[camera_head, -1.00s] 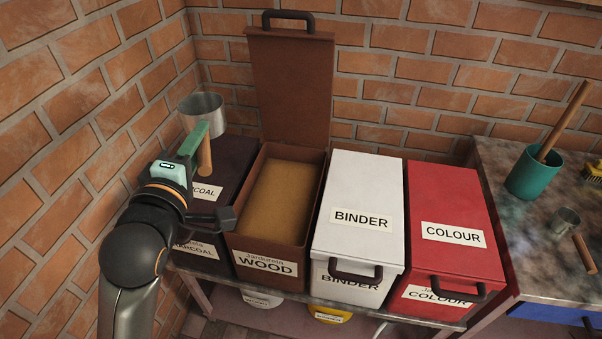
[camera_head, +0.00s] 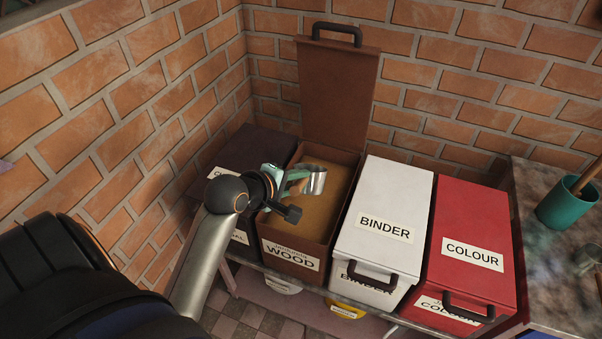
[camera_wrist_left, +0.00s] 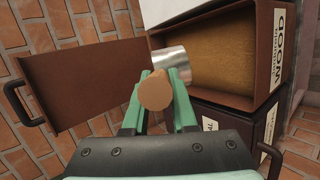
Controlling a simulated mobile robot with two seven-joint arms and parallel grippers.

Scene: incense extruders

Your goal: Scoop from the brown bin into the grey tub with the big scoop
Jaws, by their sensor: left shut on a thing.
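The brown bin (camera_head: 349,167), labelled WOOD, stands with its lid (camera_head: 343,95) raised and tan powder (camera_head: 328,212) inside. The big scoop (camera_head: 317,181) is a metal cup with a wooden handle. My left gripper (camera_head: 297,182) is shut on the handle, and the cup is over the powder near the bin's left side. In the left wrist view the handle's round end (camera_wrist_left: 155,94) lies between the green fingers, with the cup (camera_wrist_left: 173,62) beyond it at the bin's opening. I cannot tell whether the cup touches the powder. I cannot make out the grey tub. My right gripper is not in view.
A dark charcoal bin (camera_head: 256,147) stands left of the brown bin. The closed white BINDER bin (camera_head: 393,195) and red COLOUR bin (camera_head: 472,215) stand to its right. Tubs (camera_head: 345,309) sit below. A teal pot (camera_head: 567,207) is on the right bench.

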